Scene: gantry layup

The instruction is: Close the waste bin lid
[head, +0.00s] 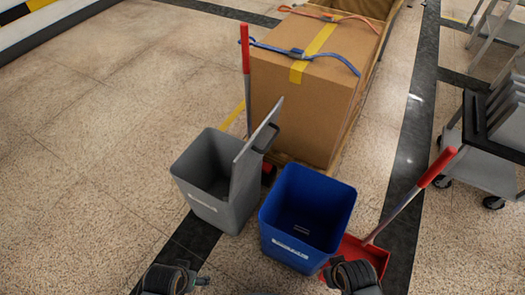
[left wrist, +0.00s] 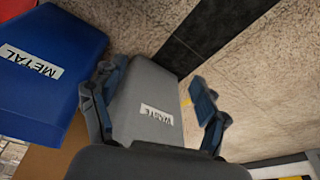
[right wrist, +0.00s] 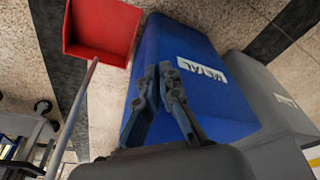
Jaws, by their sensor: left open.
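The grey waste bin (head: 222,205) stands upright on the floor. Its grey lid (head: 257,140) is raised and tilted up from the bin's right side, leaving the dark inside visible. In the left wrist view the bin (left wrist: 150,85), with a WASTE label, shows between the fingers of my left gripper (left wrist: 158,95), which is open and empty. My right gripper (right wrist: 158,72) has its fingertips close together with nothing between them, in front of the blue bin (right wrist: 185,55).
An open blue METAL bin (head: 303,215) stands right of the waste bin. Behind are a large strapped cardboard box (head: 300,95) and a red-handled pole (head: 245,65). A red dustpan (head: 365,255) lies at right, near a grey cart (head: 490,165). The left floor is clear.

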